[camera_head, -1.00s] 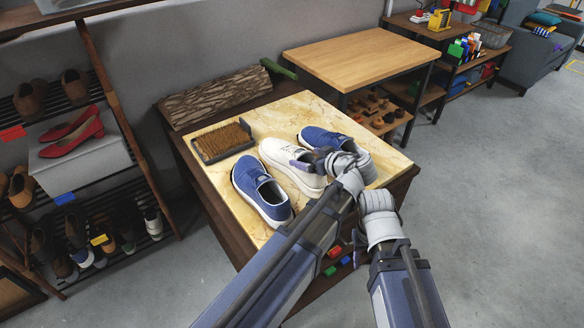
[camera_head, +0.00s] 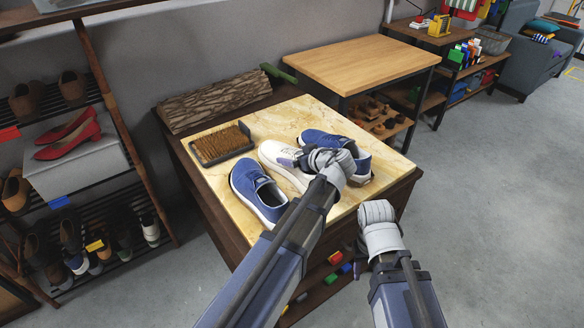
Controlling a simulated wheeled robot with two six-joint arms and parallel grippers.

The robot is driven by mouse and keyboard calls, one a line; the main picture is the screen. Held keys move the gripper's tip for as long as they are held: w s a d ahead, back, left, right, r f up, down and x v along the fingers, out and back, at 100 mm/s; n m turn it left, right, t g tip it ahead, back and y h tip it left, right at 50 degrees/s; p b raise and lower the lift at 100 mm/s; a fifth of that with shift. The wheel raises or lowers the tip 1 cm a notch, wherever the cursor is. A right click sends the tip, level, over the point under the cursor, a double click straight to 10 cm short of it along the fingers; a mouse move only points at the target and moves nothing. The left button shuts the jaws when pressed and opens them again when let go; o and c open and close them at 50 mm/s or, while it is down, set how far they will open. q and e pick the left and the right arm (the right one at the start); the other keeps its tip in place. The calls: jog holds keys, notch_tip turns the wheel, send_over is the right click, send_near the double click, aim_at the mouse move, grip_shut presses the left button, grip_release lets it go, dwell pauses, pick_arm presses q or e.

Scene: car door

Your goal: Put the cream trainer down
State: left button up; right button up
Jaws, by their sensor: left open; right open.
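The cream trainer (camera_head: 274,154) stands on the yellow marble tabletop (camera_head: 291,112), between two blue shoes. One blue shoe (camera_head: 251,181) is to its left; the other blue shoe (camera_head: 317,137) is to its right, partly behind my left gripper. My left gripper (camera_head: 298,159) is open, its fingertips over the heel end of the cream trainer, hiding that part. Whether they touch it I cannot tell. My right gripper (camera_head: 376,208) is open and empty, over the floor beyond the table's right edge.
A brown bristle brush (camera_head: 222,144) lies left of the shoes, and a bark log (camera_head: 215,103) lies along the table's back edge. A wooden table (camera_head: 362,60) stands behind. A shoe rack (camera_head: 128,160) stands left. The floor at right is clear.

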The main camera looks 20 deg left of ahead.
pick_arm(q)
jog(key=c, duration=1.4)
jog(key=shift+o, duration=0.2)
jog(key=shift+r, duration=0.15)
notch_tip(320, 180, up, 10)
jog(key=p, duration=1)
